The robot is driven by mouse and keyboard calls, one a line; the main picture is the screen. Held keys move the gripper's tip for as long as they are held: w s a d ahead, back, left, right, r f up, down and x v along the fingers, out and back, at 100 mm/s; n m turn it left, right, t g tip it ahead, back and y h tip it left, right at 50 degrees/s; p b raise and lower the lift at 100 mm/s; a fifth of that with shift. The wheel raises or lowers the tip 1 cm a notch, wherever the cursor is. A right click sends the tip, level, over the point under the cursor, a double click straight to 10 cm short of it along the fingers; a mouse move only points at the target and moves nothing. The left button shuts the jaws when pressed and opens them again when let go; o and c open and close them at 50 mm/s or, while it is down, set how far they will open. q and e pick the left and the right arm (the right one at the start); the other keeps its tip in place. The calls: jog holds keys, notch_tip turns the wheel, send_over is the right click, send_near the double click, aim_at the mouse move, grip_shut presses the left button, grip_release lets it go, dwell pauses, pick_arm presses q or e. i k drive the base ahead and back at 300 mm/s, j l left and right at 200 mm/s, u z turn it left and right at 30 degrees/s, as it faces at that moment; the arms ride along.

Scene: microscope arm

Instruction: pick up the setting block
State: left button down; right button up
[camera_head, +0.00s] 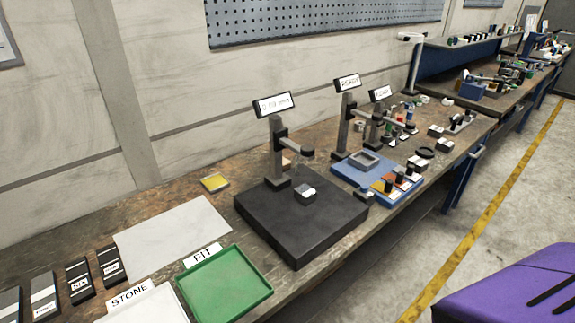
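A small dark block with a pale top (306,193), possibly the setting block, sits on a thick black base plate (292,240). It stands below the short arm of a grey upright stand (276,150) that carries a tilted white label. I cannot read a name on the block. Several dark blocks with white labels, such as this one (79,280), lie at the left end of the bench. Neither of my grippers shows in the head view.
A green tray (262,299) marked FIT and a white tray marked STONE (150,308) lie at the bench front. A white sheet (171,239) lies behind them. A blue tray (345,172) and more stands are to the right. A purple surface (520,290) is at lower right.

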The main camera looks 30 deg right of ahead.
aim_at(307, 195)
jog(key=l+u, duration=0.35)
jog(key=k+l+u, duration=0.2)
jog(key=l+u, duration=0.2)
jog(key=l, duration=0.15)
jog(key=k+l, duration=0.15)
jog(key=l, duration=0.25)
jog(key=k+l+u, duration=0.1)
jog(key=l, duration=0.3)
jog(key=k+l, duration=0.25)
jog(key=l, duration=0.15)
jog(key=k+l+u, duration=0.1)
jog(key=l, duration=0.3)
jog(key=k+l, duration=0.25)
jog(key=i+l+u, duration=0.05)
jog(key=l, duration=0.05)
